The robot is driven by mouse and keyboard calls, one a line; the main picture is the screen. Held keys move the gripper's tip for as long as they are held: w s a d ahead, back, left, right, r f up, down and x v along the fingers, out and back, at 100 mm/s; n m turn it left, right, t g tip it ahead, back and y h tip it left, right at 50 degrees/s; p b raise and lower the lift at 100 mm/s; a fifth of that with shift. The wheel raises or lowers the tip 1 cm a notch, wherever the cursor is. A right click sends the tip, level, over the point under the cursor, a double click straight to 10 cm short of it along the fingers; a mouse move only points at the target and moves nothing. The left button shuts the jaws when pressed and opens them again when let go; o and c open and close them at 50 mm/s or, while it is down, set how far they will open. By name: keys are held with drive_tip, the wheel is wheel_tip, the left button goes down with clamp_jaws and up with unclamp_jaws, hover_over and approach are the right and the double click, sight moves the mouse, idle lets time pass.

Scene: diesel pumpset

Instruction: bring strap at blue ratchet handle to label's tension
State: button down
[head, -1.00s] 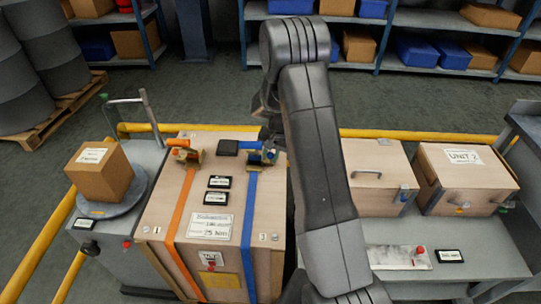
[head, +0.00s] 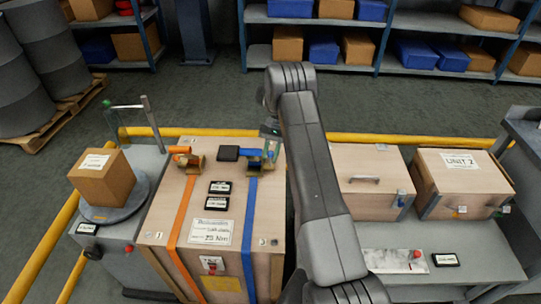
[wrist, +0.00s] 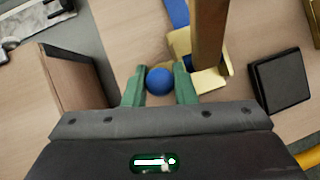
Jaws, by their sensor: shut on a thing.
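The blue strap (head: 249,215) runs down the right side of the wooden crate top (head: 217,150). Its blue ratchet (head: 255,160) sits near the crate's back edge, with the handle partly hidden by my arm. In the wrist view, the handle's round blue knob (wrist: 159,81) lies between the green fingers of my gripper (wrist: 159,87), which are shut on it. A brass-coloured ratchet part (wrist: 208,78) and the blue strap (wrist: 176,12) are beside it. The paper label (head: 211,231) lies between the straps; it seems to read 25 Nm, but the print is blurred.
An orange strap (head: 181,220) with its own ratchet (head: 185,160) is on the left. Two small displays (head: 219,187) (head: 216,202) and a black block (head: 229,153) are on the crate. A yellow rail (head: 380,136) runs behind. Lidded boxes (head: 371,180) stand right.

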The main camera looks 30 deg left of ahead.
drive_tip(key=shift+w+a, duration=0.1)
drive_tip(key=shift+w, duration=0.05)
idle(0.4)
drive_tip(key=c, duration=1.2)
unclamp_jaws()
drive_tip(key=p+v, duration=0.3)
drive_tip(key=v, duration=1)
drive_tip(key=shift+w+a+r+p, duration=0.15)
drive_tip(key=shift+w+r+p, duration=0.05)
drive_tip(key=shift+w+p, duration=0.15)
drive_tip(key=shift+f, duration=0.15)
